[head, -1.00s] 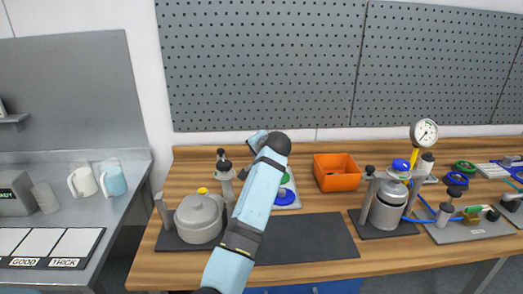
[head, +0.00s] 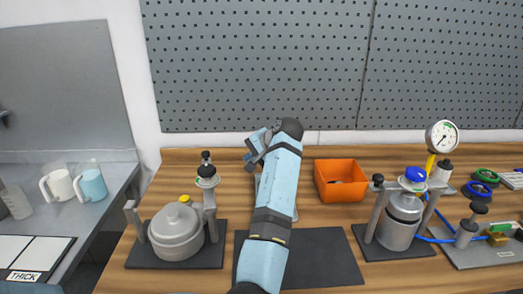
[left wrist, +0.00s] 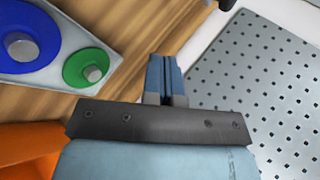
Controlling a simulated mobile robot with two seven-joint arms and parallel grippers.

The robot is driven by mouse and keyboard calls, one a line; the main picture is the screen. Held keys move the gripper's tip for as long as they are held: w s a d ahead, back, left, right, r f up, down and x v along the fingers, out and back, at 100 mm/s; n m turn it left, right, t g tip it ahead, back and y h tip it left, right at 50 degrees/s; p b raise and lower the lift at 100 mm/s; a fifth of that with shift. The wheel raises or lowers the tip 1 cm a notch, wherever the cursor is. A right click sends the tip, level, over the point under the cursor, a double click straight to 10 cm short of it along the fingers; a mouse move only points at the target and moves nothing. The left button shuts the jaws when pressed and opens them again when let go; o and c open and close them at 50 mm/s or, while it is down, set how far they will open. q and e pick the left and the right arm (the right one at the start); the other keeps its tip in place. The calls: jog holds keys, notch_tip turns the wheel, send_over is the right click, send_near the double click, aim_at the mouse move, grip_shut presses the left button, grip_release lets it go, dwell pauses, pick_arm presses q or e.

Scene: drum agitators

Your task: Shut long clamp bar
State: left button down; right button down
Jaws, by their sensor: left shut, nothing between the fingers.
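A grey lidded pot (head: 176,240) with a yellow knob sits between two grey posts on a dark base at the left of the wooden bench. An upright grey arm with black knobs and a green ring (head: 207,183) rises at its right post; I cannot tell for sure whether it is the long clamp bar. At the right, a silver vessel (head: 400,228) has a grey bar with a blue knob (head: 415,175) lying across its top between posts. My left gripper (head: 254,145) is shut and empty above the back of the bench, apart from both; it also shows in the left wrist view (left wrist: 165,75).
An orange bin (head: 341,180) stands behind a dark mat (head: 325,260). A pressure gauge (head: 442,136) rises at the right. A pegboard (head: 260,65) stands behind the bench.

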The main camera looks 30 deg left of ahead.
pick_arm(q)
jog(key=shift+w+a+f, duration=0.1)
jog(key=shift+a, duration=0.95)
jog(key=shift+w+a, duration=0.1)
jog(key=shift+a, duration=0.95)
pick_arm(e)
jog(key=shift+w+d+r, duration=0.1)
jog(key=shift+w+r, duration=0.05)
pick_arm(q)
jog(key=shift+a, duration=0.15)
